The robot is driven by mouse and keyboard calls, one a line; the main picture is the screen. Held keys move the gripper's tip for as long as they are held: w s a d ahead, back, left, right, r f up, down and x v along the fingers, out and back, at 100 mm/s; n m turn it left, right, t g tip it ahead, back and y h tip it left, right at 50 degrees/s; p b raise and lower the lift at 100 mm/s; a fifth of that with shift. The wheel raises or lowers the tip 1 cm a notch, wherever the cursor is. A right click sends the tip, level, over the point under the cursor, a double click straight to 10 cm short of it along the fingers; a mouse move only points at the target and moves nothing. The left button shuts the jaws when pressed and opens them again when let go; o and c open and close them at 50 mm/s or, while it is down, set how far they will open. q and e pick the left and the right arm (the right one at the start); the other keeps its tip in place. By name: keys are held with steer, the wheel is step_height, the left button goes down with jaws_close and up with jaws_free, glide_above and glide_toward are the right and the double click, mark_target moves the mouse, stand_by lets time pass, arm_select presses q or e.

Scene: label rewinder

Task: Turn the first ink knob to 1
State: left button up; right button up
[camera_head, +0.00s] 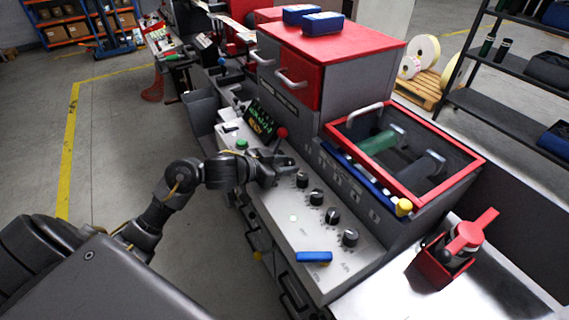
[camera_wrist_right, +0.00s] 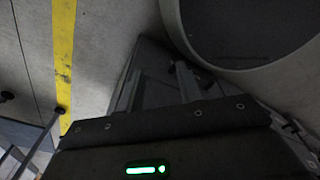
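The silver control panel (camera_head: 292,217) slopes across the middle of the head view. Several black ink knobs stand in a row on it: the one nearest my left gripper (camera_head: 302,180), then a second (camera_head: 316,198), a third (camera_head: 332,215) and a last one (camera_head: 350,237). The numbers around them are too small to read. My left gripper (camera_head: 284,165) is over the panel's far part, just up and left of the nearest visible knob. Its fingers are dark and small, and I cannot tell their opening; it may hide part of the panel.
A red-topped ball lever (camera_head: 282,132), a green button (camera_head: 242,144) and a lit display (camera_head: 262,122) are close to my left gripper. A blue handle (camera_head: 314,257) lies at the panel's near end. A red-framed bin (camera_head: 468,174) stands right. Floor at left is clear.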

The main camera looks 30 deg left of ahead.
arm_select(q)
steer(key=shift+w, duration=0.1)
steer(key=c, duration=0.7)
steer(key=shift+a+r+m+g+h+p, duration=0.15)
steer(key=shift+m+g+h+p, duration=0.25)
steer(key=shift+m+h+p, duration=0.35)
steer(key=shift+w+a+m+g+h+p, duration=0.15)
steer(key=shift+m+g+h+p, duration=0.2)
steer(key=shift+m+g+h, duration=0.25)
steer(key=shift+w+m+g+h, duration=0.1)
steer(key=shift+m+g+h, duration=0.3)
steer(key=shift+m+h, duration=0.2)
steer(key=shift+m+g+h, duration=0.55)
steer(key=shift+m+g, duration=0.25)
steer(key=shift+m, duration=0.05)
arm_select(e)
steer(key=shift+s+r, duration=0.2)
steer(key=shift+r, duration=0.7)
arm_select(q)
steer(key=o, duration=0.7)
